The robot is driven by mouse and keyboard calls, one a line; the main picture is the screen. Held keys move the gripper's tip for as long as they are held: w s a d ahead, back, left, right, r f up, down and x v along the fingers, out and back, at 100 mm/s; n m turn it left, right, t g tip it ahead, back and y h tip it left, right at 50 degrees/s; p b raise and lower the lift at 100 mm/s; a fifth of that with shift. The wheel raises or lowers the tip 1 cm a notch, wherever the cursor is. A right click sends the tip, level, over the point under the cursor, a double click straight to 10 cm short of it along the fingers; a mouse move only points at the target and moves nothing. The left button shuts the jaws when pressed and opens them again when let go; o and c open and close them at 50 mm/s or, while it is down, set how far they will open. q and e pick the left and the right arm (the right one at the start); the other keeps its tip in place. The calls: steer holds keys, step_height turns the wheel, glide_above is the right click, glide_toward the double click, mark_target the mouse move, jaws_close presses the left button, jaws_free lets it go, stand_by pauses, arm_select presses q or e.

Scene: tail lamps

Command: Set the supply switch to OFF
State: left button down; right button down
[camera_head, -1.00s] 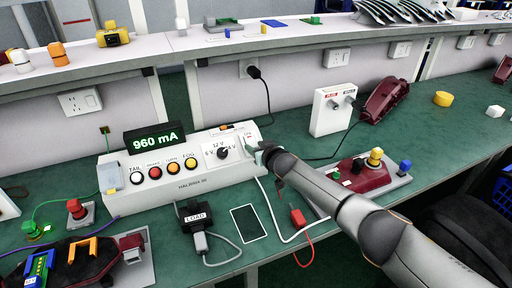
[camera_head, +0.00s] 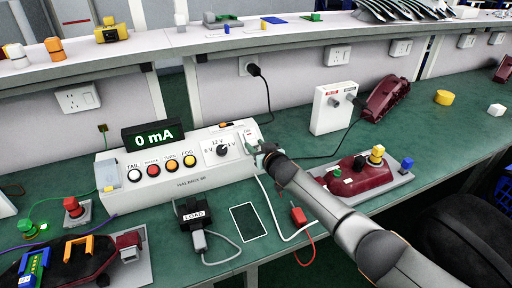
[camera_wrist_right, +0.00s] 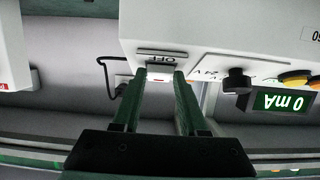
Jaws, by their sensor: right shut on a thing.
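The white supply box (camera_head: 178,190) stands on the green bench; its display (camera_head: 153,133) reads 0 mA. The supply switch (camera_wrist_right: 160,72) is at the box's right end, beside an OFF label (camera_wrist_right: 160,56) that appears upside down in the wrist view. My right gripper (camera_head: 256,147) is at that end of the box. In the wrist view its two green fingers (camera_wrist_right: 158,85) stand on either side of the switch, shut on it. The fingers partly hide the switch in the head view. My left gripper is not in view.
A voltage knob (camera_head: 222,150) and several coloured buttons sit left of the switch. A LOAD block (camera_head: 194,213) with a cable lies in front. A red lamp (camera_head: 362,178) on a grey plate lies to the right, and a white socket box (camera_head: 332,108) stands behind.

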steer(key=shift+a, duration=0.1)
steer(key=shift+c, duration=2.2)
jaws_free()
steer(key=shift+r, duration=0.1)
steer(key=shift+p+v, duration=0.8)
steer(key=shift+v, duration=0.15)
steer(key=p+v, duration=0.2)
steer(key=v, duration=0.8)
steer(key=shift+s+p, duration=0.3)
steer(key=shift+p, duration=0.05)
